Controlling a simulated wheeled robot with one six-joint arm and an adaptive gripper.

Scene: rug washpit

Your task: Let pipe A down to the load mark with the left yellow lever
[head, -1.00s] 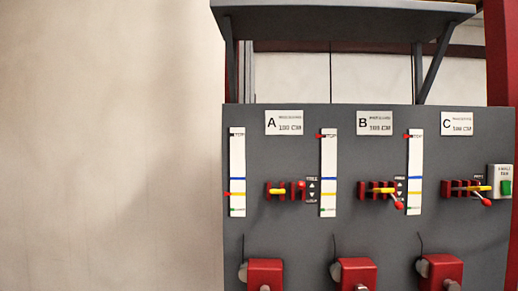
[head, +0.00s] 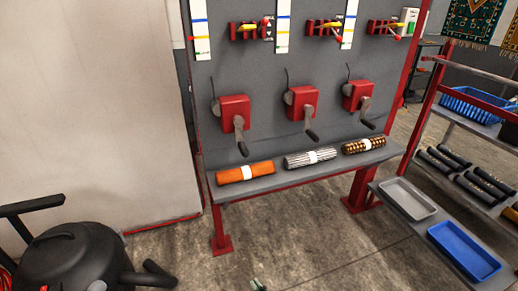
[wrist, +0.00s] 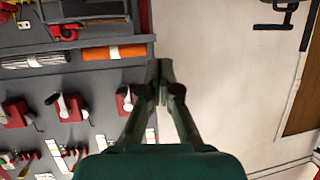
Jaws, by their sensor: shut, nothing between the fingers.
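The strip's top is cut off. My gripper (wrist: 158,75) is shut and empty in the wrist view, apart from the panel. That view shows the panel upside down; the gripper body covers part of it. Pipe A itself cannot be made out.
Red crank boxes (head: 235,108) stick out below the levers. A shelf (head: 290,172) holds an orange roll (head: 244,173) and two patterned rolls. A black vacuum-like machine (head: 75,262) stands lower left. A rack with a blue tray (head: 464,250) is right. Floor in front is largely clear.

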